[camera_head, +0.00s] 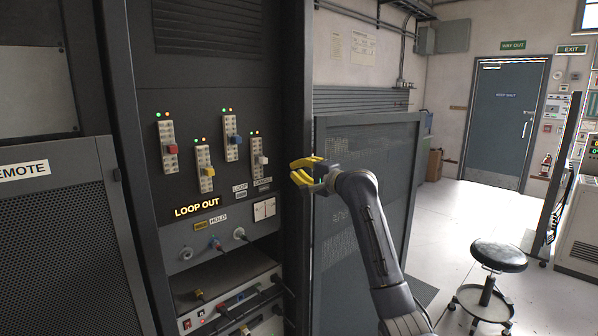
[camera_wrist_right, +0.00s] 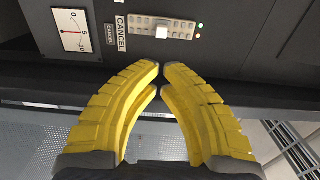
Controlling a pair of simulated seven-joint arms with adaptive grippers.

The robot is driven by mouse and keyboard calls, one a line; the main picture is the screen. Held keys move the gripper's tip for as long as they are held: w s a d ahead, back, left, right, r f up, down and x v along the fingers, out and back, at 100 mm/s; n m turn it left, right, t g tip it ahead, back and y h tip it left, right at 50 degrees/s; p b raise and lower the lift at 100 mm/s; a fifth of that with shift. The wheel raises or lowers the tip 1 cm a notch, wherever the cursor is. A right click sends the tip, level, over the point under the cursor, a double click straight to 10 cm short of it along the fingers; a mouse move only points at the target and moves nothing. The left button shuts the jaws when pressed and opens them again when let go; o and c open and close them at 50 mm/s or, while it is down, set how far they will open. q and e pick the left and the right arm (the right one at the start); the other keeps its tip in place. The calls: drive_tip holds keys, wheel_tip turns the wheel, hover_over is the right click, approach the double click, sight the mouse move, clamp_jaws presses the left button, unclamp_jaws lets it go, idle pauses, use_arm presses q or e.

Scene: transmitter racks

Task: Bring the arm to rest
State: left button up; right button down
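My right gripper (camera_head: 293,171) has yellow, ridged fingers and is in front of the right edge of the dark transmitter rack (camera_head: 289,95). Its arm rises from the bottom of the head view. In the right wrist view the gripper (camera_wrist_right: 161,70) has its curved fingers drawn in, with the tips almost meeting and nothing between them. Past the tips is the rack face, with a white slider knob (camera_wrist_right: 162,31) beside a CANCEL label (camera_wrist_right: 121,24). I see no contact between the fingers and the rack. My left gripper is not in view.
The rack panel carries red (camera_head: 172,149), yellow (camera_head: 208,171), blue (camera_head: 236,140) and white (camera_head: 262,160) slider knobs. A mesh-sided cabinet (camera_head: 400,150) stands behind my right arm. A round stool (camera_head: 499,255) stands at right. Open floor (camera_head: 445,215) leads to a blue door (camera_head: 506,120).

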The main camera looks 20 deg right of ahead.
drive_tip(key=shift+s, duration=0.25)
idle(0.4)
